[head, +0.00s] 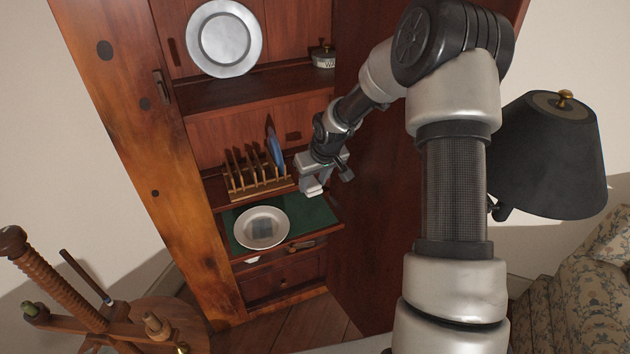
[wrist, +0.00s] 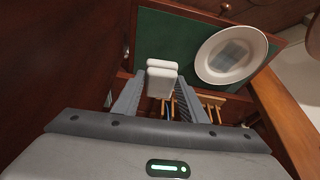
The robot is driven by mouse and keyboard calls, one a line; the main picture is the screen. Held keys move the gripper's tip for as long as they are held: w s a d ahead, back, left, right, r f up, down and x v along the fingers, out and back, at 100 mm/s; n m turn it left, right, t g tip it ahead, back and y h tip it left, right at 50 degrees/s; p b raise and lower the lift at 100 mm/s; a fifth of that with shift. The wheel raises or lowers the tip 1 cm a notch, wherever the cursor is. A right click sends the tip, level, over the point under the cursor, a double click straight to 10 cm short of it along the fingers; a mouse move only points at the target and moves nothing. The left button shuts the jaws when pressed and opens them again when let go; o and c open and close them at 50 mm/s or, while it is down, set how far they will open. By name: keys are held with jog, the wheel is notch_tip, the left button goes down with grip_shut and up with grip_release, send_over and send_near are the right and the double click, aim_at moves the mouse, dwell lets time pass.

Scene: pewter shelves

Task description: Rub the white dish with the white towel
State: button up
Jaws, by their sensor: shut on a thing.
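The white dish (head: 268,216) lies on a green mat on the cabinet's pull-out shelf, with a greyish square patch on its middle. It also shows in the wrist view (wrist: 204,66), at the upper right. My gripper (head: 314,188) is shut on the white towel (head: 313,187), a small folded white block that shows between my fingers in the wrist view (wrist: 161,80). The gripper is above and to the right of the dish in the head view, apart from it. The towel does not touch the dish.
A wooden rack (head: 240,189) with a blue plate (head: 275,148) stands behind the dish. A pewter plate (head: 224,38) and a small pot (head: 323,58) are on the upper shelf. The open cabinet door (head: 372,250) is close on the right. The green mat (head: 316,211) is bare right of the dish.

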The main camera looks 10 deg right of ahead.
jog(key=s+a+f+b, duration=0.1)
jog(key=s+a+b, duration=0.1)
jog(key=a, duration=0.6)
jog(key=s+a+f+b, duration=0.1)
jog(key=s+a+b, duration=0.1)
jog(key=a, duration=0.6)
jog(key=shift+d+f+b, duration=0.15)
jog(key=shift+f+b, duration=1)
jog(key=shift+f, duration=0.35)
jog(key=shift+d+f+b, duration=0.1)
jog(key=shift+f+b, duration=1)
jog(key=shift+f, duration=0.4)
jog(key=shift+f+b, duration=0.55)
jog(key=shift+f, duration=0.15)
